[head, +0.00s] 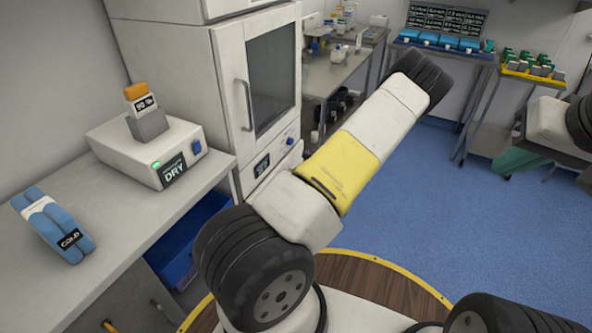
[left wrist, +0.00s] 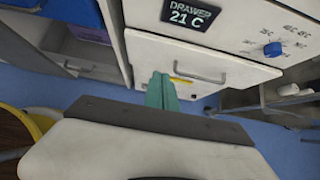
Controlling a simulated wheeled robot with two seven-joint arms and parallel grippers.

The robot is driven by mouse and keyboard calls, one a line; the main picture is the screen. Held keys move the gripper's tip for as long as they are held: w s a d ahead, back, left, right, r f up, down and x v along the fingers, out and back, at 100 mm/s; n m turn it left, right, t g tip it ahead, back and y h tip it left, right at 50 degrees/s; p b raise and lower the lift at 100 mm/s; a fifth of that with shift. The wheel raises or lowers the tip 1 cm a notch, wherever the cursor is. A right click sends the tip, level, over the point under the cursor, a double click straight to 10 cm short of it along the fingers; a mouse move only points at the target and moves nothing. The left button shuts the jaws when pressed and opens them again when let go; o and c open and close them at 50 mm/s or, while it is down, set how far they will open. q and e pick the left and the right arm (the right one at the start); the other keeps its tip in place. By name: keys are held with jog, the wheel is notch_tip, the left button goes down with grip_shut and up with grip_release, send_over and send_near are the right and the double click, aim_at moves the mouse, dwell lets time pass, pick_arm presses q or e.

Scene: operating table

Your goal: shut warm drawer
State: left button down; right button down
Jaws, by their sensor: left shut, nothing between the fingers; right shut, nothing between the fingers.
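The warm drawer (left wrist: 215,85) shows in the left wrist view as a pale front with a metal bar handle (left wrist: 195,75), below a panel with a "DRAWER 21 C" display (left wrist: 193,14) and a blue knob. Whether it stands ajar is hard to tell. My left gripper (left wrist: 162,88), with teal fingers, is shut and empty, just in front of the drawer front and left of the handle; contact cannot be told. In the head view my left arm hides the drawer and this gripper is not seen. My right gripper (head: 518,162), teal, is shut and empty at the right, far from the cabinet.
The tall cabinet (head: 185,70) has a glass door with a vertical handle. The counter (head: 110,235) at left carries a "DRY" block heater (head: 140,150) and a blue "COLD" pack (head: 55,225). A blue bin (head: 185,250) is beneath. Blue floor at right is open.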

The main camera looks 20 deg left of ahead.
aim_at(263, 184)
pick_arm(q)
jog(key=x, duration=0.4)
jog(key=a+r+x, duration=0.1)
jog(key=x, duration=0.7)
jog(key=shift+a+r, duration=0.25)
jog(key=shift+a, duration=0.45)
jog(key=a, duration=0.2)
jog(key=shift+w+a, duration=0.1)
jog(key=shift+a, duration=0.2)
jog(key=shift+a+r, duration=0.1)
